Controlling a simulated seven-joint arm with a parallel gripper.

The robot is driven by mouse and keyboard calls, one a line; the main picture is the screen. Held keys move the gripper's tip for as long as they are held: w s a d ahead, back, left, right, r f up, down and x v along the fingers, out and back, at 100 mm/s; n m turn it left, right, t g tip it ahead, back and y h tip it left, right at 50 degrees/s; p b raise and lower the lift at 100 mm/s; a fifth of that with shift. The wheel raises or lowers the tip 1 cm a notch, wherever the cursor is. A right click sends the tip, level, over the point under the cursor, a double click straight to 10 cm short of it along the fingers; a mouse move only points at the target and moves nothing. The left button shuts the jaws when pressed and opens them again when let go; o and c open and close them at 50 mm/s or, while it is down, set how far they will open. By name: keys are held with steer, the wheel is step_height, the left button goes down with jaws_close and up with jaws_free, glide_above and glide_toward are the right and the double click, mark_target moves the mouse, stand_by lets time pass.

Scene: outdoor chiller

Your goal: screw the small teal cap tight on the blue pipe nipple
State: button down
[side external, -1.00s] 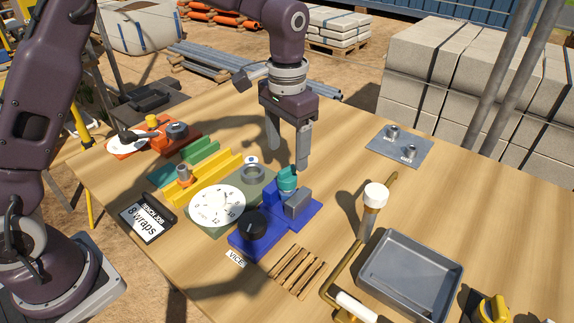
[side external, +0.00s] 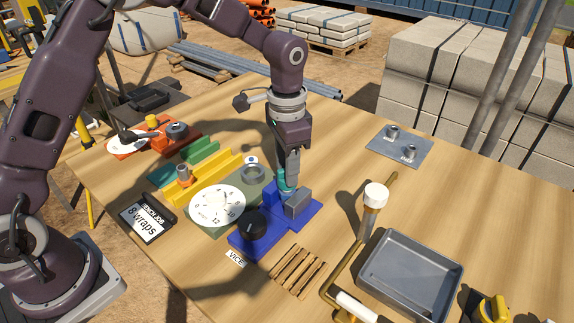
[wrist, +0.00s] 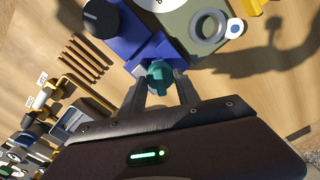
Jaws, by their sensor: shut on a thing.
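The small teal cap (side external: 284,182) sits at the blue vice (side external: 272,227), beside its grey jaw block. The cap also shows in the wrist view (wrist: 158,71). My gripper (side external: 289,184) points down over the vice and is shut on the cap, with a finger on either side of it in the wrist view (wrist: 160,86). The blue pipe nipple is hidden beneath the cap and the fingers, so I cannot tell how far the cap sits on it.
A white dial (side external: 217,206) on a green plate stands left of the vice. A yellow block (side external: 203,181) holds a fitting behind it. Wooden sticks (side external: 297,271) lie in front. A card (side external: 147,220) reads "8 wraps".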

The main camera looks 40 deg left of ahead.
steer(key=m, duration=0.7)
steer(key=c, duration=0.8)
jaws_free()
steer(key=o, duration=0.5)
steer(key=shift+r, duration=5.95)
